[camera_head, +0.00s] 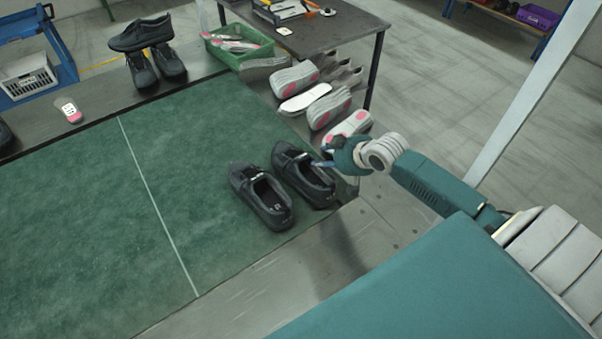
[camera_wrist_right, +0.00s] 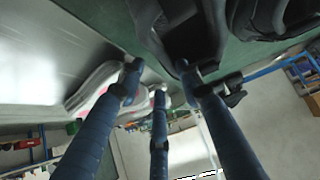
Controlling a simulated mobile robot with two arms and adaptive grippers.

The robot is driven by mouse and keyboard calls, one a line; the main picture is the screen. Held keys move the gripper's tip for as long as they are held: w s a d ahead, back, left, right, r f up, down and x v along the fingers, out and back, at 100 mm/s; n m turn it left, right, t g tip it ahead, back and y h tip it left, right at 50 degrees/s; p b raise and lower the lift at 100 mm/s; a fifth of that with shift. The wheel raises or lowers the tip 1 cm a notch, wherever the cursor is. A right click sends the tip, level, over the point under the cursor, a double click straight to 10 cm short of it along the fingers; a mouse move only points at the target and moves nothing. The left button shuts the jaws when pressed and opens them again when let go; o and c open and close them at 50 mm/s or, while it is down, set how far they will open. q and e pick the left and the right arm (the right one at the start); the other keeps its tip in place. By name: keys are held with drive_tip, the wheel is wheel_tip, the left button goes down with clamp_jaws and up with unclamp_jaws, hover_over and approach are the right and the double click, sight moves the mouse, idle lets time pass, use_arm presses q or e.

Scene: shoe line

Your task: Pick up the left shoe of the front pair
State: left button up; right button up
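The front pair of black shoes stands side by side on the green mat (camera_head: 190,190), toes pointing away. The left shoe (camera_head: 262,198) is free of any gripper. The other shoe (camera_head: 305,178) is to its right. My right gripper (camera_head: 322,162) is beside that right-hand shoe, at its right side, low over the mat's edge. In the right wrist view the fingers (camera_wrist_right: 158,78) are spread apart with nothing held between them. A dark shoe (camera_wrist_right: 172,28) is just beyond the fingertips, and part of a second dark shoe (camera_wrist_right: 272,18) shows. My left gripper is out of view.
Several grey-and-pink shoe soles (camera_head: 328,108) lie in a row behind my right gripper. A green crate (camera_head: 238,55) and a dark table (camera_head: 340,25) are at the back. More black shoes (camera_head: 142,35) stand back left. The mat's left half is clear.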

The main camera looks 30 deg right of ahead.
sight(316, 157)
drive_tip(key=x, duration=0.3)
drive_tip(key=p+x, duration=0.1)
drive_tip(key=x, duration=0.1)
drive_tip(key=shift+w+a, duration=0.3)
drive_tip(key=shift+w, duration=0.1)
drive_tip(key=shift+s+r, duration=0.1)
clamp_jaws()
drive_tip(key=shift+r, duration=0.1)
